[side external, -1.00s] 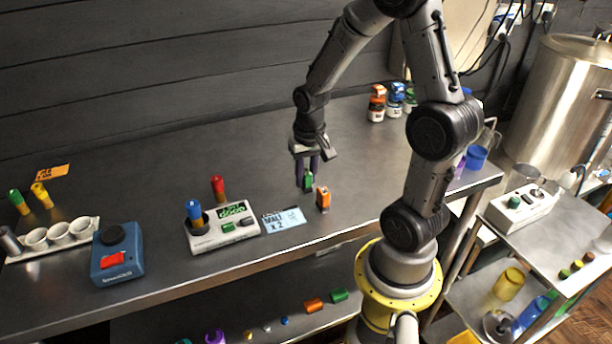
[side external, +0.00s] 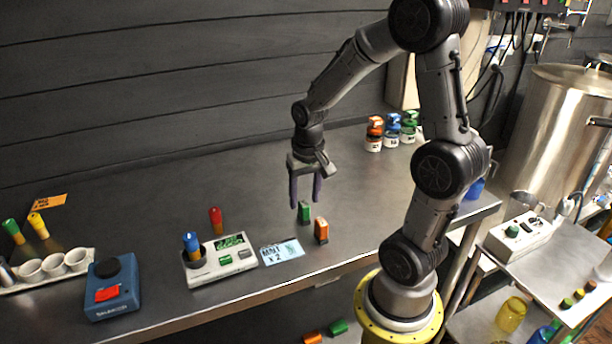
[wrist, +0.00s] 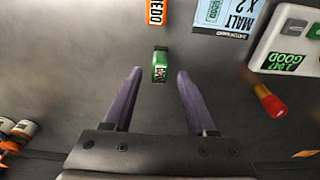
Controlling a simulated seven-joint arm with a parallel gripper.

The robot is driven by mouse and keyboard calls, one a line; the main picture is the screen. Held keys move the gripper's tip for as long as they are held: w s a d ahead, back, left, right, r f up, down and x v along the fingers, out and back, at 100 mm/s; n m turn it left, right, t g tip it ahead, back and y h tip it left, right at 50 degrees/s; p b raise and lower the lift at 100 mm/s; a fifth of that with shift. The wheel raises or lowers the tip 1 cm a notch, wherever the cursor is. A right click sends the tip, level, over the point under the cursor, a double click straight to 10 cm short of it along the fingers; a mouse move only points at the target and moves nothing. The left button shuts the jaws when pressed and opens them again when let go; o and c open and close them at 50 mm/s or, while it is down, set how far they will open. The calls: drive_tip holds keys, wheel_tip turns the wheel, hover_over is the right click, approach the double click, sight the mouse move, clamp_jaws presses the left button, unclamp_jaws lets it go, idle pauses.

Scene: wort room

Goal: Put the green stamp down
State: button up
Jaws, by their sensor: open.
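The green stamp (side external: 304,211) stands on the metal bench, just behind and left of the orange stamp (side external: 321,230). My gripper (side external: 305,204) is open and empty, its two purple fingers above the green stamp and clear of it. In the wrist view the green stamp (wrist: 160,66) shows beyond the fingertips, between the lines of the two fingers (wrist: 158,72), touching neither. The orange stamp (wrist: 154,12) is farther out at the top edge of the wrist view.
A blue MALT X 2 card (side external: 282,252) lies left of the orange stamp. A scale (side external: 220,262) with a blue-topped item and a red-topped item (side external: 215,220) is farther left. Several lidded jars (side external: 374,133) stand at the back right. Bench behind the gripper is clear.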

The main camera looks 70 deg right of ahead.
sight(306, 207)
wheel_tip(306, 207, up, 8)
drive_tip(key=s+a+r+n+t, duration=0.2)
drive_tip(key=s+a+n, duration=0.2)
drive_tip(key=a, duration=0.3)
drive_tip(key=s+a+r+n+t+y, duration=0.1)
drive_tip(key=s+a+r+n+t, duration=0.1)
drive_tip(key=s+a+n, duration=0.3)
drive_tip(key=a, duration=0.3)
drive_tip(key=shift+r+t, duration=0.25)
drive_tip(key=shift+t, duration=0.05)
